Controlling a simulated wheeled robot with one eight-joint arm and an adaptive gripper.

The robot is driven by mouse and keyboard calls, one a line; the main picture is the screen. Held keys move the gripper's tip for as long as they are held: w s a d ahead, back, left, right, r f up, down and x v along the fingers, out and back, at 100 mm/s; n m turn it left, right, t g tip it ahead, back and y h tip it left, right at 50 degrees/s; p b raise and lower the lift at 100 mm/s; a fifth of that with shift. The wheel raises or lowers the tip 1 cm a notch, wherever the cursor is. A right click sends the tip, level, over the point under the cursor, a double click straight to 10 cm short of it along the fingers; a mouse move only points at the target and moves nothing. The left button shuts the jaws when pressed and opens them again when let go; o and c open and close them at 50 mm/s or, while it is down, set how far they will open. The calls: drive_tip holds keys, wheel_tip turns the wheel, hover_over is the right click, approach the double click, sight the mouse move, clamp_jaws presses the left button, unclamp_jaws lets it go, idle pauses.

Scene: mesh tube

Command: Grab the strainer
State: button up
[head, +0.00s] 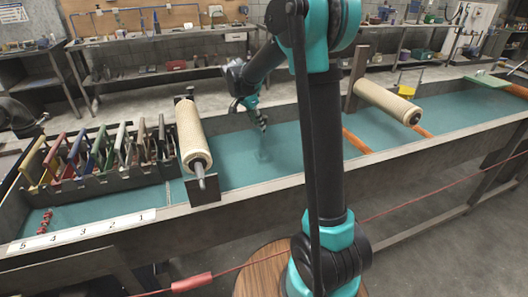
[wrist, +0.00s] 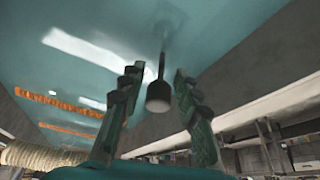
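My gripper (wrist: 155,85) is open, its two green and black fingers spread apart in the wrist view. A dark cylinder with a pale end on a thin rod (wrist: 158,95), which looks like the strainer's handle, shows in the gap between the fingers. The rod runs to the teal surface, where its far end is blurred. I cannot tell how deep between the fingers the handle is; no contact shows. In the head view my gripper (head: 260,121) points down over the teal trough (head: 285,138), and a faint pale shape lies on the surface just below it.
A mesh roll (head: 193,135) stands left of my gripper, another roll (head: 388,101) to the right. A dark rack (head: 105,172) of coloured handles fills the trough's left part. Orange bars (head: 357,141) cross the right part. The trough wall (head: 250,192) runs along the front.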

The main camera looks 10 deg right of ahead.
sight(264, 136)
drive_tip(key=x, duration=0.4)
drive_tip(key=shift+w+x, duration=0.1)
drive_tip(key=shift+x, duration=1.2)
drive_tip(key=shift+w+x, duration=0.15)
drive_tip(key=shift+x, duration=1.2)
drive_tip(key=shift+r, duration=0.1)
drive_tip(key=shift+c, duration=0.3)
clamp_jaws()
